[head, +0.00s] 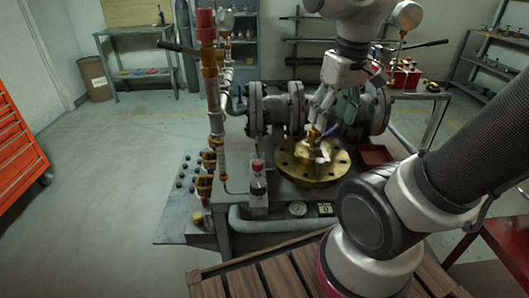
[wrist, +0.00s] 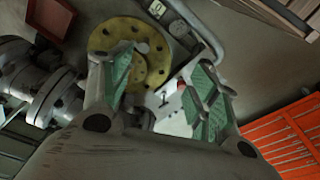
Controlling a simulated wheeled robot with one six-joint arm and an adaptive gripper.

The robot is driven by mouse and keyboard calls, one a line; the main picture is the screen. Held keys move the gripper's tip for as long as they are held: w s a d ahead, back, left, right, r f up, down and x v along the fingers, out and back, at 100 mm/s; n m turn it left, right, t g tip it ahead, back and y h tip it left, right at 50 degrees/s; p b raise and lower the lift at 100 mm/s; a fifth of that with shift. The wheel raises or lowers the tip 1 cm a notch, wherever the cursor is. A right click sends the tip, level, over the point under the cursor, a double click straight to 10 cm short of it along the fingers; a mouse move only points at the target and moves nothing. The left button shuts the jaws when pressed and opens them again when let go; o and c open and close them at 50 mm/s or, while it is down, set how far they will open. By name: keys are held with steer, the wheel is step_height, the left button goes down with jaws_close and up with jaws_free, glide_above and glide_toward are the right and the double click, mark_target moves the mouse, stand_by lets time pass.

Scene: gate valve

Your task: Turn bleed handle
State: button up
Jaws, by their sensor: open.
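My gripper (head: 331,116) is open over the brass flange (head: 290,172), with nothing visible between its fingers. In the wrist view, the green-padded fingers (wrist: 165,78) stand wide apart, with the brass flange (wrist: 101,40) beyond the left one. A brass stem (head: 309,148) rises from the flange, close to the fingertips in the head view. A small pale, lever-like piece (head: 323,153) shows beside the stem. It may be the bleed handle, but I cannot tell for sure. In the wrist view, a small T-shaped piece (wrist: 164,98) shows between the fingers. I cannot tell whether anything touches.
A vertical pipe with brass fittings (head: 214,123) stands left of the flange. Grey flanged valve parts (head: 272,108) sit behind it. A small red-capped fitting (head: 258,166) and a gauge (head: 298,208) are at the front. A red tray (head: 375,154) lies right. Open floor is at left.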

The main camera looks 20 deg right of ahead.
steer(key=w+a+f+n+g, duration=0.2)
steer(key=w+a+f+n, duration=0.15)
steer(key=w+f, duration=0.45)
steer(key=n, duration=0.8)
glide_above(257, 140)
step_height(257, 140, down, 4)
steer(key=shift+r+m, duration=0.1)
steer(key=shift+m, duration=0.15)
steer(key=shift+w+n, duration=0.1)
steer(key=shift+n, duration=0.3)
steer(key=shift+f+n, duration=0.2)
steer(key=shift+n, duration=0.1)
steer(key=shift+f, duration=0.3)
step_height(257, 140, down, 7)
steer(key=shift+r, duration=0.1)
steer(key=c, duration=1)
